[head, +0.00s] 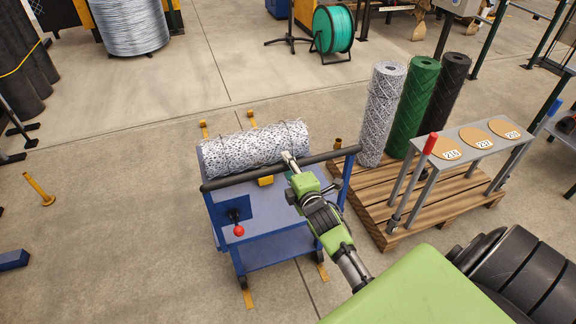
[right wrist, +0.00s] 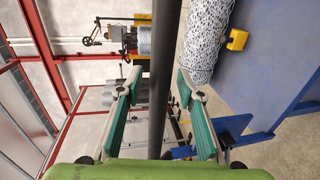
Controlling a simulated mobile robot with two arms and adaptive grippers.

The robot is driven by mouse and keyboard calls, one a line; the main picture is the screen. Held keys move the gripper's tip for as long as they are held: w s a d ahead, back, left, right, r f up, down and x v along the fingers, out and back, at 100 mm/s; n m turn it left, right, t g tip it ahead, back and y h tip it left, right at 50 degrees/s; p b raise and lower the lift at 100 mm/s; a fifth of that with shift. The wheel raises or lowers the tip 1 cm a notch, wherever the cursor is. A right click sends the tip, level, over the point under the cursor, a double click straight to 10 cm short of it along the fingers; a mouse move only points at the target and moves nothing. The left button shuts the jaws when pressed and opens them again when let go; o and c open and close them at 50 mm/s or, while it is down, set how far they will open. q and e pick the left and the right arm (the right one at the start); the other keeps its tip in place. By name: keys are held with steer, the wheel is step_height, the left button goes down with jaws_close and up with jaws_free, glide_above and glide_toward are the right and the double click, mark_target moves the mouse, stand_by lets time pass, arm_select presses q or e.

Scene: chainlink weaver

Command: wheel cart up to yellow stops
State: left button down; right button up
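The blue cart (head: 262,222) stands on the concrete floor in the head view, with a wire mesh roll (head: 254,148) lying across its top. Its dark push bar (head: 225,183) runs along the near side. Two small yellow stops (head: 203,129) (head: 251,118) show on the floor beyond the cart; their gap to the wheels is hidden. My right gripper (head: 289,158) is at the bar. In the right wrist view the bar (right wrist: 165,60) passes between its two spread green fingers, and I see no clear grip on it. My left gripper is out of view.
A wooden pallet (head: 435,205) with mesh rolls (head: 421,100) and a small rack (head: 478,135) stands close to the cart's right. Floor beyond the cart is mostly clear.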

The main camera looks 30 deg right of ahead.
jaws_close()
steer(key=shift+w, duration=0.1)
